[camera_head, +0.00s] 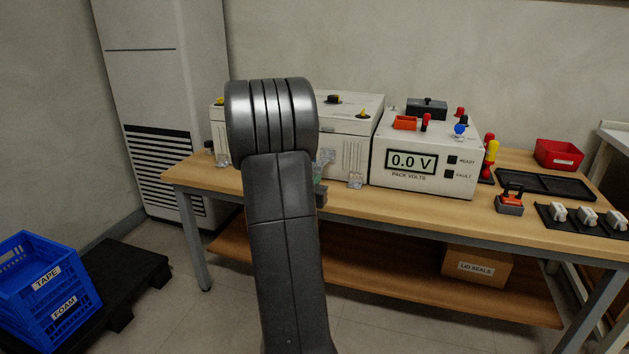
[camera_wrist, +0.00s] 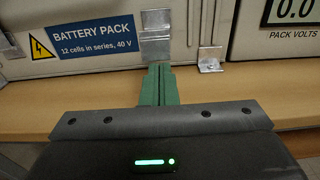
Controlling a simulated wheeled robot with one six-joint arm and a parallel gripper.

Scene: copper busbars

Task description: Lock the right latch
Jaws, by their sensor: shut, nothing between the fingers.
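The white battery pack (camera_wrist: 110,68) stands on the bench with its blue label facing me; my arm hides much of it (camera_head: 345,145) in the head view. The right latch (camera_wrist: 156,36), a grey metal plate, is on its front right of the label. Whether it is locked I cannot tell. My gripper (camera_wrist: 157,72) has green fingers, closed together and empty, with their tips just below the latch's lower edge. I cannot tell whether they touch it. In the head view my gripper (camera_head: 319,180) is mostly hidden behind my arm.
A metal bracket (camera_wrist: 210,60) is at the pack's right end, close to my fingers. The voltmeter box (camera_head: 425,155) reading 0.0 V stands right beside the pack. The wooden bench edge (camera_wrist: 60,105) runs beneath my gripper.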

